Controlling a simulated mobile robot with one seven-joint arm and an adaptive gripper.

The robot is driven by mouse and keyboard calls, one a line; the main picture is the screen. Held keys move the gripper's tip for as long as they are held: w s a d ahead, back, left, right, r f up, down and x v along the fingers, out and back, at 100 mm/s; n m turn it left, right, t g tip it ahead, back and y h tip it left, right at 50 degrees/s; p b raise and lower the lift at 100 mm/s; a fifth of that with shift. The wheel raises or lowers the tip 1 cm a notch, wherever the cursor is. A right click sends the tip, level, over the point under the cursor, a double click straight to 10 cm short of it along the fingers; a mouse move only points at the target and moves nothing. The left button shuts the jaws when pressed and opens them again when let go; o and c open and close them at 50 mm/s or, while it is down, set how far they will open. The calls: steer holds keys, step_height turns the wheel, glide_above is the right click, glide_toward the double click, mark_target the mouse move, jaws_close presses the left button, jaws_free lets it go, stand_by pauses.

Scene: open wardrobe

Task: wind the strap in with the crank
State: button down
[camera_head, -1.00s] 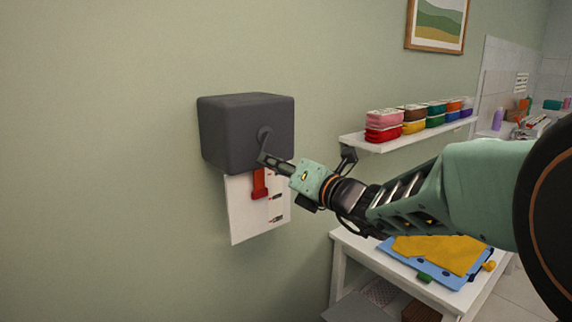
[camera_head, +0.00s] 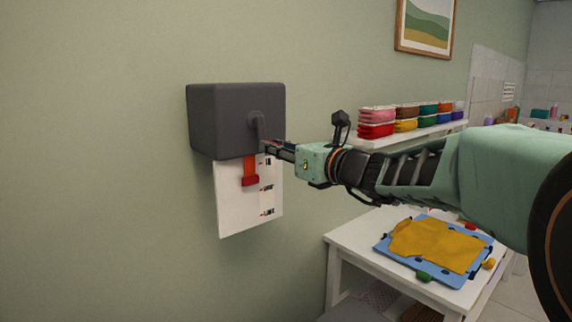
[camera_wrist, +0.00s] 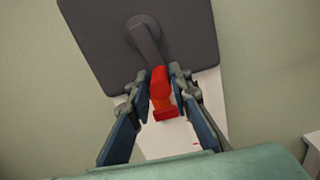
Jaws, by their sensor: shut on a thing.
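The grey winder box (camera_head: 225,120) is fixed to the wall. Its crank arm (camera_head: 257,128) points down from the hub on the front face, and it also shows in the wrist view (camera_wrist: 146,42). The red crank knob (camera_wrist: 160,84) sits between the fingers of my gripper (camera_wrist: 160,80), which is shut on it. In the head view my gripper (camera_head: 265,147) hides the knob. A short orange-red strap (camera_head: 249,165) hangs below the box, with a wider red end piece (camera_head: 250,181).
A white card (camera_head: 235,212) with dark and red marks hangs behind the strap. A shelf (camera_head: 385,141) with colored containers is to the right. Below, a white table (camera_head: 350,240) holds a blue board (camera_head: 470,268) with yellow cloth (camera_head: 430,247). The wall left of the box is clear.

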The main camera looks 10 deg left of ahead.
steer(key=w+d+r+n+b, duration=0.3)
steer(key=r+n+b, duration=0.2)
steer(key=n+b, duration=0.95)
steer(key=shift+s+a+r+n+b, duration=0.6)
steer(key=shift+r+n, duration=0.3)
steer(key=shift+n, duration=2.4)
steer(key=shift+s+a+r+n+b, duration=0.6)
steer(key=shift+r+n, duration=0.3)
steer(key=shift+n, duration=2.45)
steer(key=shift+s+a+r+n+b, duration=0.6)
steer(key=shift+r+n, duration=0.3)
steer(key=shift+n, duration=2.4)
steer(key=c, duration=1.8)
jaws_free()
steer(key=shift+o, duration=0.2)
